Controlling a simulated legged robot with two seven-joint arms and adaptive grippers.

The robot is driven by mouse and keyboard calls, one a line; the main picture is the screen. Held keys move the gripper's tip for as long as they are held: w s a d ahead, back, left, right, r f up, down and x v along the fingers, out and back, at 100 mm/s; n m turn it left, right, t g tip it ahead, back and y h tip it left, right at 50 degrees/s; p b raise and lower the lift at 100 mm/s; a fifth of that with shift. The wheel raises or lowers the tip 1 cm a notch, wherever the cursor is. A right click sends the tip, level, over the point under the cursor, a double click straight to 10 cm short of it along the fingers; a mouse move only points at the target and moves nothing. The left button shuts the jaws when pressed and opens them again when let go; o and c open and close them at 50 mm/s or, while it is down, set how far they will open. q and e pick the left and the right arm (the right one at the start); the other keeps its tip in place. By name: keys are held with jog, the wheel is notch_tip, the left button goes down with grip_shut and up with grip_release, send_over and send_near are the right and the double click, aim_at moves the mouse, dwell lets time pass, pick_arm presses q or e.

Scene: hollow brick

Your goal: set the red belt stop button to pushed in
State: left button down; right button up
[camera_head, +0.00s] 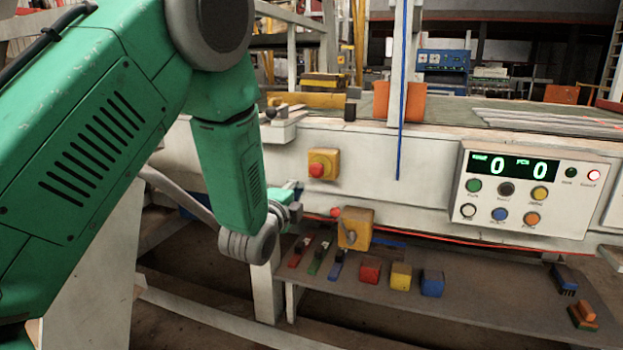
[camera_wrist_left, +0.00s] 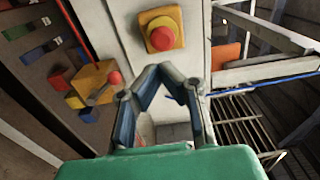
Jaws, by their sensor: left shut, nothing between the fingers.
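The red belt stop button (camera_head: 316,170) sits on a yellow housing (camera_head: 331,158) on the pale front panel of the machine. In the left wrist view the red button (camera_wrist_left: 160,38) shows as a round cap on its yellow base, standing out from the panel. I cannot tell from these views how far in it is. My left gripper (camera_head: 297,192) is below and left of the button in the head view, partly hidden by my own wrist. In the left wrist view its fingers (camera_wrist_left: 161,72) meet at the tips, empty, just below the button and apparently apart from it.
A yellow box with a lever (camera_head: 356,228) and red knob (camera_head: 336,212) is close by, below the button. A shelf (camera_head: 480,300) holds red, yellow and blue blocks (camera_head: 401,276). A control panel (camera_head: 520,190) is to the right. The panel face between is clear.

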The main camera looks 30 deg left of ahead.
aim_at(316, 173)
pick_arm(q)
jog(key=b+x, duration=0.1)
jog(key=x, duration=0.8)
jog(key=shift+w+d, duration=0.1)
jog(key=shift+w+a, duration=0.25)
jog(key=shift+w, duration=0.05)
jog(key=shift+w+d+r, duration=0.1)
jog(key=shift+d, duration=0.3)
